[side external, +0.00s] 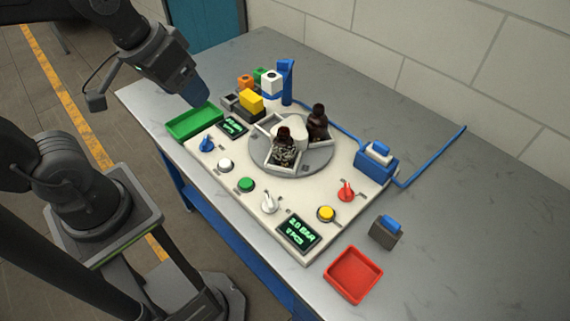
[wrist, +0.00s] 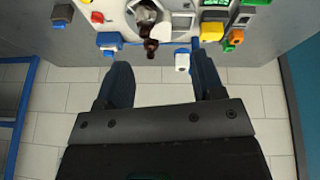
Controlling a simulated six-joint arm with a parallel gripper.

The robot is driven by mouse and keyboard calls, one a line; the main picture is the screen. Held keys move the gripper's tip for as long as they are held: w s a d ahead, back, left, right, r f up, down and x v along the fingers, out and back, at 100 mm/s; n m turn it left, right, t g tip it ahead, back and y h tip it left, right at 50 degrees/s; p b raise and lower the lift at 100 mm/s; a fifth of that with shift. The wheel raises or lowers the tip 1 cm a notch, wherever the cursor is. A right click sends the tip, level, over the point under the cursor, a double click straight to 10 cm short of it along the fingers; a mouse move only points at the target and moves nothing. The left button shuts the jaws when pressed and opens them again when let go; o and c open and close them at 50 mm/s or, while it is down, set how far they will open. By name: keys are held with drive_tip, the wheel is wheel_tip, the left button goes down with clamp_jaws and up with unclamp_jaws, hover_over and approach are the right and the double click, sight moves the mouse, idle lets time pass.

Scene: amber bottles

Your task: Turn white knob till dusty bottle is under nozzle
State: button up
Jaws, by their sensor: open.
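The white knob (side external: 269,203) stands on the front of the pale panel, between the green button and the lower display. The bottle with pale speckles, which looks dusty, (side external: 284,152) stands at the front of the round grey turntable (side external: 312,164). A plain dark bottle (side external: 318,122) stands at its back right. The nozzle seems to be the white block (side external: 271,80) by a blue post (side external: 287,82) behind the turntable; neither bottle is under it. My gripper (side external: 194,96) is open and empty, high at the left, far from the knob. Its spread fingers (wrist: 160,66) show in the wrist view.
A blue knob (side external: 207,144), white button (side external: 225,165), green button (side external: 246,185), yellow button (side external: 326,213) and red knob (side external: 346,191) share the panel. A green tray (side external: 194,122) and red tray (side external: 353,274) flank it. The table's right side is mostly clear.

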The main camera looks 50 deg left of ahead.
drive_tip(key=w+d+f+n+g, duration=0.1)
drive_tip(key=w+d+f+n+g+h, duration=0.1)
drive_tip(key=w+f+n, duration=0.1)
drive_tip(key=w+d+f+n+g, duration=0.1)
drive_tip(key=shift+w+f, duration=0.15)
drive_tip(key=shift+w, duration=0.25)
drive_tip(key=c, duration=0.4)
drive_tip(key=n+g+h, duration=0.2)
drive_tip(key=n+g, duration=0.2)
drive_tip(key=n, duration=0.2)
approach(269, 198)
drive_tip(key=x, duration=0.9)
clamp_jaws()
